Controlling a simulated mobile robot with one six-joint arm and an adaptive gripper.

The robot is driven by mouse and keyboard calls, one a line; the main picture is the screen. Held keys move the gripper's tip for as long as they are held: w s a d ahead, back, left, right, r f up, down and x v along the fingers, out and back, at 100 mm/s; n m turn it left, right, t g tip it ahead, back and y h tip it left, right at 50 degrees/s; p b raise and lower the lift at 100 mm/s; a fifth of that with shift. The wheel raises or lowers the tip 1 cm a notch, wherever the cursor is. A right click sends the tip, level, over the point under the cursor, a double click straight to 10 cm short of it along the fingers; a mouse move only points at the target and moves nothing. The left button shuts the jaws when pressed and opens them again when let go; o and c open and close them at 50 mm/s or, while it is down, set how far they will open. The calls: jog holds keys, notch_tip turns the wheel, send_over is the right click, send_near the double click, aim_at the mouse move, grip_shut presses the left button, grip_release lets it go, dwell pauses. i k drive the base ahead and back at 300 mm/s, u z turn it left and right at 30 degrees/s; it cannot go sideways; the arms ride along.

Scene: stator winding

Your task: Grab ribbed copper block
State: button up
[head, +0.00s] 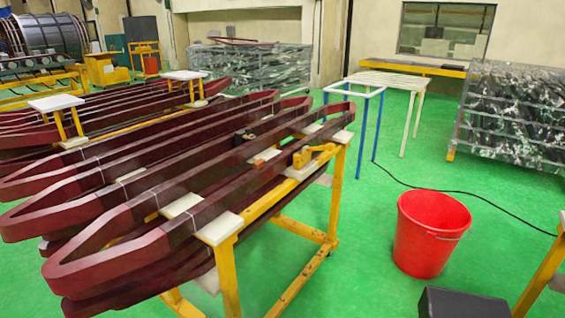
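I cannot clearly make out a ribbed copper block. A small orange-yellow piece (313,155) sits by the dark red coils (200,175) near the right end of the front rack. It is too small to tell whether it is ribbed or copper. A small dark item (243,134) lies among the coils to its left, also too small to identify. My gripper is not in the head view.
The yellow rack (228,275) with white pads holds long looped coils whose ends jut out left. A red bucket (430,235) stands right of it. A black cable (460,191) crosses the green floor. A white-and-blue frame (378,110) stands behind. Floor between rack and bucket is clear.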

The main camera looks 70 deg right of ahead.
aim_at(260, 164)
jog(key=z, duration=1.25)
jog(key=k, duration=1)
jog(key=u, duration=0.05)
jog(key=i, duration=0.65)
jog(key=z, duration=0.05)
